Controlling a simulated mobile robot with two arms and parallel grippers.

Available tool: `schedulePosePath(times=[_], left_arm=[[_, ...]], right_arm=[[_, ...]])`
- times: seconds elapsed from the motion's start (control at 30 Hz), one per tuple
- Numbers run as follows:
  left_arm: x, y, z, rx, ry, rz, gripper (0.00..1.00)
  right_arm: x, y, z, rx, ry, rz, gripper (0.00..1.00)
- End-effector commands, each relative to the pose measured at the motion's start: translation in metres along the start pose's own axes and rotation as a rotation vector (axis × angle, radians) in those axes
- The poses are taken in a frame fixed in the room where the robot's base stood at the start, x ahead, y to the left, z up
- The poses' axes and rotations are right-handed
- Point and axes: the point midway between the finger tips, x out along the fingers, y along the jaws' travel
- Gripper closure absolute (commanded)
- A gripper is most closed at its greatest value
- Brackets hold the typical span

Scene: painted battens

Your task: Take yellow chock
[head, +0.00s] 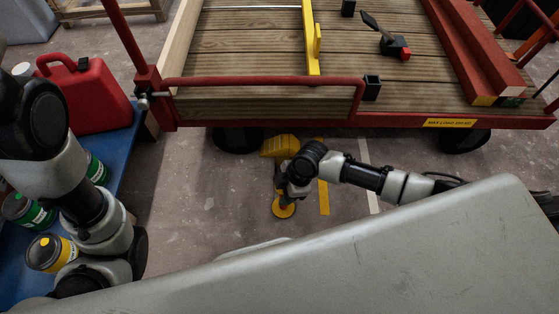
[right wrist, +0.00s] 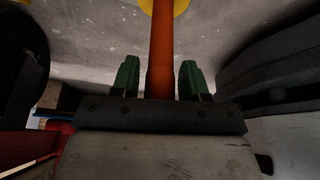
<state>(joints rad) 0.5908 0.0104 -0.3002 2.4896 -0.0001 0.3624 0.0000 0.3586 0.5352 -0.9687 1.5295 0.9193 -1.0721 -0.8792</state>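The yellow chock (head: 279,146) is on the floor beside the cart's near left wheel, partly hidden by my right arm. My right gripper (head: 285,195) is low in front of it. A yellow disc (head: 284,208) with an orange piece shows just below the gripper. In the right wrist view, an orange rod (right wrist: 161,55) runs between the green fingertips of my right gripper (right wrist: 160,80), with a yellow round piece (right wrist: 165,5) at its far end. Gaps show beside the rod, so the gripper looks open around it. I cannot tell how the rod joins the chock. My left gripper is not visible.
A red-framed cart (head: 265,82) with a plank deck stands behind, carrying a yellow bar (head: 312,40) and red battens (head: 470,50). A blue bench (head: 120,150) at left holds a red jerrycan (head: 88,95) and several cans. Floor tape (head: 323,195) lies right of the gripper.

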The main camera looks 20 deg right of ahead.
Motion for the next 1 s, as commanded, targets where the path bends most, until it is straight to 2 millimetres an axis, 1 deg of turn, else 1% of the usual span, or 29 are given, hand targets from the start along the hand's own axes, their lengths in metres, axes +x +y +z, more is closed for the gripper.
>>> schedulePosePath(times=[0.03, 0.27, 0.3, 0.77, 1.0], left_arm=[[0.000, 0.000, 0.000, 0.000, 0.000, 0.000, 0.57], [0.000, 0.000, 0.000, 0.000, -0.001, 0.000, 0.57], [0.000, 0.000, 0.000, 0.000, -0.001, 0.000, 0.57], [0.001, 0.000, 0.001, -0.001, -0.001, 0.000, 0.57], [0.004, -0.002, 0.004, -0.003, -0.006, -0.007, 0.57]], right_arm=[[0.000, 0.000, 0.000, 0.000, 0.000, 0.000, 0.63], [0.000, 0.000, 0.000, 0.000, 0.000, 0.000, 0.99], [0.000, 0.000, 0.000, 0.000, 0.000, 0.000, 1.00], [-0.002, 0.001, 0.000, -0.002, 0.001, 0.003, 1.00], [-0.014, 0.001, 0.003, -0.002, 0.001, 0.003, 1.00]])
